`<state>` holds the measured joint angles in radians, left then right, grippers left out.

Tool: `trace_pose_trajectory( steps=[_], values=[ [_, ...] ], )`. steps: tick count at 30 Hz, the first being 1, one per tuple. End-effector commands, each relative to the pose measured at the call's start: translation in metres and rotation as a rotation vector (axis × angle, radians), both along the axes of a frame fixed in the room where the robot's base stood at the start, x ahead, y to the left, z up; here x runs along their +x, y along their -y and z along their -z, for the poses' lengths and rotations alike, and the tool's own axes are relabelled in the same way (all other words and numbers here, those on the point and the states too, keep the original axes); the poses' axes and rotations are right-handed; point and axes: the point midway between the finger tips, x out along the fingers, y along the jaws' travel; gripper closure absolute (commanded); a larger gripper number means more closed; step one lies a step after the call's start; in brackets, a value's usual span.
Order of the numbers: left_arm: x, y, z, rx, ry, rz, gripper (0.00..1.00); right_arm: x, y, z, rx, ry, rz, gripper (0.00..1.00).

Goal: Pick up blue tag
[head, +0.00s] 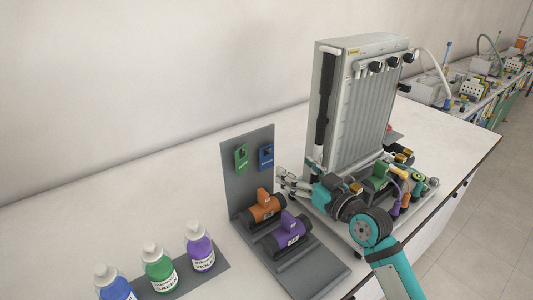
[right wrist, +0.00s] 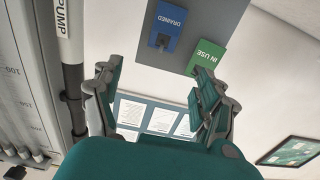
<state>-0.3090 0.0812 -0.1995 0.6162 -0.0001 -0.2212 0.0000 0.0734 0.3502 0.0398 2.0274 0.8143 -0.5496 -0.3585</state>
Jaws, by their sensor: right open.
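The blue tag (head: 266,157) hangs on the upright part of a grey stand, to the right of the green tag (head: 241,158). In the right wrist view the blue tag (right wrist: 171,22) reads DRAINED and the green tag (right wrist: 206,58) reads IN USE. My right gripper (head: 281,180) is open and empty, just right of the stand and a little below the blue tag. In the right wrist view, the blue tag lies beyond the open fingers (right wrist: 156,75), between their lines and apart from them. My left gripper is not in view.
Orange (head: 265,207) and purple (head: 289,232) cylinders lie on the stand's base. A tall manometer board (head: 362,105) stands close right of my gripper. Blue, green and purple bottles (head: 201,250) stand at the front left. The white table (head: 130,185) is clear at the left.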

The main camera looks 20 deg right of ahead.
Motion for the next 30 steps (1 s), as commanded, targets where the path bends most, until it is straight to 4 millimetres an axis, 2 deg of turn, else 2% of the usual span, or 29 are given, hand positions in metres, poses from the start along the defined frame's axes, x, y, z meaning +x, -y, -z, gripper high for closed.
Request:
trace_pose_trajectory(
  steps=[3,7,16,20,24,30],
  values=[
    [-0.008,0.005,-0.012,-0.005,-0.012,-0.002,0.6,0.025,-0.009,-0.004,0.004,-0.001,0.0,0.25],
    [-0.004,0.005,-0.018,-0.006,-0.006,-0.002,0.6,0.046,-0.017,-0.003,0.002,-0.002,0.0,0.25],
    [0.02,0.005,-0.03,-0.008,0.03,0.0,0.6,0.068,-0.025,-0.003,0.001,-0.003,0.0,0.25],
    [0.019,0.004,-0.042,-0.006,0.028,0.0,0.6,0.087,-0.032,-0.005,0.002,-0.003,-0.001,0.25],
    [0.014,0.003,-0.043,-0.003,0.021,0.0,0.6,0.103,-0.038,-0.001,0.0,-0.003,-0.001,0.25],
    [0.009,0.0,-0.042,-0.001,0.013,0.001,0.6,0.107,-0.039,0.0,-0.001,-0.002,-0.001,0.25]
  ],
)
